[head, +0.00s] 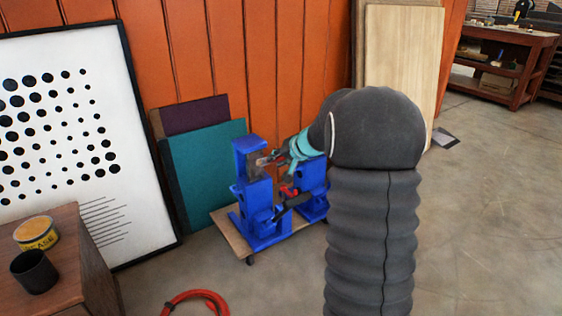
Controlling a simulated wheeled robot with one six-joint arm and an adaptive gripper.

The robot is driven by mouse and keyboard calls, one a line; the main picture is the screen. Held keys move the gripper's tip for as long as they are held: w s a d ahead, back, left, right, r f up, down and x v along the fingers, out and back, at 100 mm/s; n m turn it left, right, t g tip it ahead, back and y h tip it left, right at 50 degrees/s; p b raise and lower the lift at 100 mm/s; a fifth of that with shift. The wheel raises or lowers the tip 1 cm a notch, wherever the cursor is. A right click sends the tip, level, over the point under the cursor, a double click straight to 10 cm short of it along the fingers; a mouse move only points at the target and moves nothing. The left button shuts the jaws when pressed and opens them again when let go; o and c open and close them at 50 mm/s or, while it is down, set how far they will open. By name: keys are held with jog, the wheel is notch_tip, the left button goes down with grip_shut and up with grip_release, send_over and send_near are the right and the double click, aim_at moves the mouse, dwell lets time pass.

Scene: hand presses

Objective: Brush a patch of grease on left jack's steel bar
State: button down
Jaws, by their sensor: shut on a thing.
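The left jack (262,226) is a blue press standing upright on a wheeled wooden board. A greyish-brown steel bar (256,168) shows in its upper frame. My gripper (276,158) reaches in from the right, beside the top of this jack. It is shut on a small, slim thing, taken to be the brush, whose end points left towards the bar. I cannot tell whether it touches the bar. A yellow grease tin (36,234) stands on the brown cabinet at the lower left. No grease patch can be made out.
A second blue jack (313,180) stands close on the right, partly hidden by my arm. A black cup (34,272) is on the cabinet (84,262). A red hose (196,296) lies on the floor. Panels lean on the orange wall behind.

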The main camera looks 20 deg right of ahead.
jog(key=shift+w+d+r+b, duration=0.1)
jog(key=shift+d+r+b, duration=0.45)
jog(key=shift+b, duration=0.45)
jog(key=shift+f, duration=0.1)
dwell(0.4)
jog(key=shift+s+d+b, duration=0.15)
jog(key=shift+s+b, duration=0.1)
jog(key=shift+s, duration=0.45)
jog(key=shift+s+d+b, duration=0.15)
jog(key=shift+s+b, duration=0.05)
jog(key=shift+s, duration=0.45)
jog(key=shift+s+d, duration=0.15)
jog(key=shift+s, duration=0.65)
jog(key=shift+s+d, duration=0.15)
jog(key=shift+s, duration=0.65)
